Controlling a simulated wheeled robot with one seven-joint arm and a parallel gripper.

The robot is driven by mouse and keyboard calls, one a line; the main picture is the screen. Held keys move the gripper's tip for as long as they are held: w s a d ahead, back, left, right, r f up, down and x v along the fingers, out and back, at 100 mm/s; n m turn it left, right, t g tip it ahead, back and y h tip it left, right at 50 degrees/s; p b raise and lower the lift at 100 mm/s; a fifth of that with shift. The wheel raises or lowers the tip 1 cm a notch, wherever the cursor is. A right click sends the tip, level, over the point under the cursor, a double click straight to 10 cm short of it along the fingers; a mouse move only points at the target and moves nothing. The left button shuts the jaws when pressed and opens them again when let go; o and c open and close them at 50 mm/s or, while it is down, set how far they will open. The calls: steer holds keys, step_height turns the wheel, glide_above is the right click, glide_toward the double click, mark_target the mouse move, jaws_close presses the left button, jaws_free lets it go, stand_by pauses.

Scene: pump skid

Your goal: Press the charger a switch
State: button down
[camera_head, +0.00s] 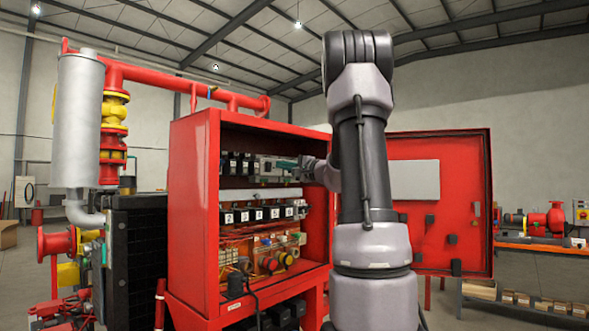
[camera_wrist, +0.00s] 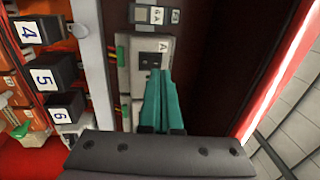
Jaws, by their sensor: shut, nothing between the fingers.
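My gripper (camera_wrist: 158,74) shows two teal fingers held together with nothing between them. In the wrist view the fingertips lie over the lower part of a light grey unit marked A (camera_wrist: 165,45), which has a small dark opening or switch (camera_wrist: 148,61) just beside the tips. I cannot tell whether the tips touch it. In the head view my gripper (camera_head: 287,163) reaches into the upper row of the open red cabinet (camera_head: 194,200). My arm and gripper partly hide the right end of that row.
A smaller dark-labelled module (camera_wrist: 155,14) sits above the grey unit. Black numbered blocks (camera_wrist: 44,78) stand left of a pale rail (camera_wrist: 91,60). The cabinet's red edge (camera_wrist: 285,70) is close on the right. The open red door (camera_head: 440,200) stands right of my arm.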

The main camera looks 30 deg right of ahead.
mark_target(269, 163)
steer(key=x, duration=0.3)
steer(key=shift+w+a, duration=0.1)
steer(key=shift+w, duration=0.2)
steer(key=shift+w+a+r, duration=0.1)
